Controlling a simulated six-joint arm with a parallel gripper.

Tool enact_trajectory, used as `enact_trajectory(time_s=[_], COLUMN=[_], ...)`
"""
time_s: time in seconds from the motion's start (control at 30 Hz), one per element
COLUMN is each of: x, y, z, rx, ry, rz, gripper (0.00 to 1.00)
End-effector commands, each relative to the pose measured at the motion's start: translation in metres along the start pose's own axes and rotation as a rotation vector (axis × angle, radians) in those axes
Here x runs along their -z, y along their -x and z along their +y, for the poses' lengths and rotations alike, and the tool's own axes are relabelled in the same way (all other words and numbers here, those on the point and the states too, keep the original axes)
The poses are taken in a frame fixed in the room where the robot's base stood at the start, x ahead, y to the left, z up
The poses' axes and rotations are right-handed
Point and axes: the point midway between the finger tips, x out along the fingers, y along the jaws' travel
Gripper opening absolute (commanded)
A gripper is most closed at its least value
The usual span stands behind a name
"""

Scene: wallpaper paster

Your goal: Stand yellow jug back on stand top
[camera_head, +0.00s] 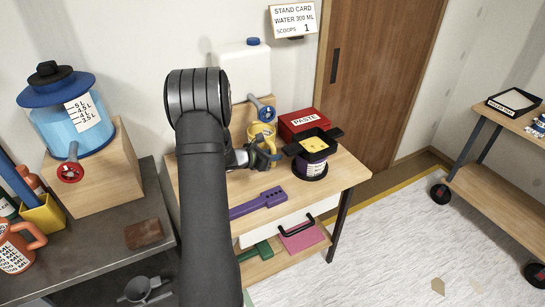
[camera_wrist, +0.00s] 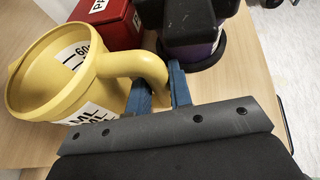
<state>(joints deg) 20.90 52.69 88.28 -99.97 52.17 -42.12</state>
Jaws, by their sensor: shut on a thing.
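The yellow jug (camera_head: 262,132) is at the back of the light wooden stand top (camera_head: 200,190), left of the red PASTE box. In the wrist view the jug (camera_wrist: 40,85) has its open mouth towards the camera and white measuring labels on its wall. My gripper (camera_head: 270,158) is shut on the jug's handle; its blue fingers (camera_wrist: 160,90) lie at the handle in the wrist view. The jug looks roughly upright. I cannot tell whether its base touches the wood; the base is hidden.
The red PASTE box (camera_head: 301,122) and a purple tub (camera_head: 310,167) with a black top stand close to the right. A white canister with a tap (camera_head: 262,108) is behind the jug. A purple notched tool (camera_head: 257,203) lies in front. Bare wood shows at the stand's right front.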

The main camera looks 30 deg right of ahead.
Motion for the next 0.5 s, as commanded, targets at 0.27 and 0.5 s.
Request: enact_trajectory(time_s=[0.27,0.5], x=[0.0051,0.0083], y=[-0.0006,-0.0018], z=[0.0006,0.0004], rx=[-0.002,-0.002], ry=[0.0,0.001], rz=[0.0,0.0], gripper=[0.0,0.39])
